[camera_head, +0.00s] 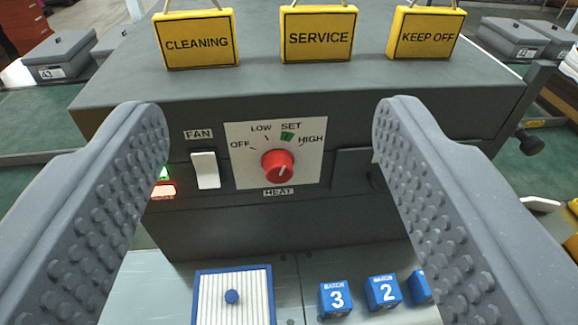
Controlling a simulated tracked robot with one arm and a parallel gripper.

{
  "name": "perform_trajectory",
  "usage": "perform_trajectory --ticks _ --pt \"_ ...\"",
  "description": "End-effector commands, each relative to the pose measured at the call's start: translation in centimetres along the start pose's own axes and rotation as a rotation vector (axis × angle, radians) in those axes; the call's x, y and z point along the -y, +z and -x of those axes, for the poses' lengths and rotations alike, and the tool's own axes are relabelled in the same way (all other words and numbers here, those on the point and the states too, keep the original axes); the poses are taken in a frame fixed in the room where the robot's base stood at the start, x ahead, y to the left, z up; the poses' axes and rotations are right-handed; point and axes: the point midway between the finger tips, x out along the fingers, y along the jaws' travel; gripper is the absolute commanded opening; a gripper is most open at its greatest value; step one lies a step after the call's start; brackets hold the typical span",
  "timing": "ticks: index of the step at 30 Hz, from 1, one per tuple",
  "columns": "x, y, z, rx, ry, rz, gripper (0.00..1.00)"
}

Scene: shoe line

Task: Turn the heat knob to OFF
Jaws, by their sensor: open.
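The red heat knob (278,166) sits on a white dial plate (309,174) on the front of a dark grey machine. The plate reads OFF at left, LOW and SET above with a green patch under SET, and HIGH at right. The knob has a short white mark, but I cannot tell clearly which label it points to. My gripper (270,112) is open. Its two grey studded fingers stand wide apart on the left and right of the picture, with the knob seen between them. Nothing is held, and the fingers appear apart from the knob.
A white FAN switch (206,170) is left of the dial, beside green and red lights (163,189). Yellow signs (318,34) stand on the machine top. Below are a blue-framed ribbed panel (208,299) and blue numbered blocks (336,298). A dark recess is right of the dial.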

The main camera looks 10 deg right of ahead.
Motion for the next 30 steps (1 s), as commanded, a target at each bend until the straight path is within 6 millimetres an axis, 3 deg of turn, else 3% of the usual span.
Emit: perform_trajectory --ticks 1,3,9,12,15,18,23,30 --pt "-0.3 4.0 -1.9 0.004 0.006 0.006 0.59" --pt "-0.6 7.5 -3.8 -0.014 0.003 0.007 0.59" --pt "-1.0 17.4 -7.8 -0.055 -0.031 0.007 0.59" --pt "-1.2 20.8 -8.7 -0.069 -0.052 0.004 0.59" --pt "-1.2 22.8 -9.2 -0.078 -0.069 0.001 0.59" --pt "-1.1 23.5 -9.4 -0.088 -0.08 0.0 0.59" --pt "-1.1 23.6 -10.0 -0.089 -0.081 0.0 0.59" --pt "-1.0 23.5 -12.4 -0.086 -0.08 -0.002 0.59"
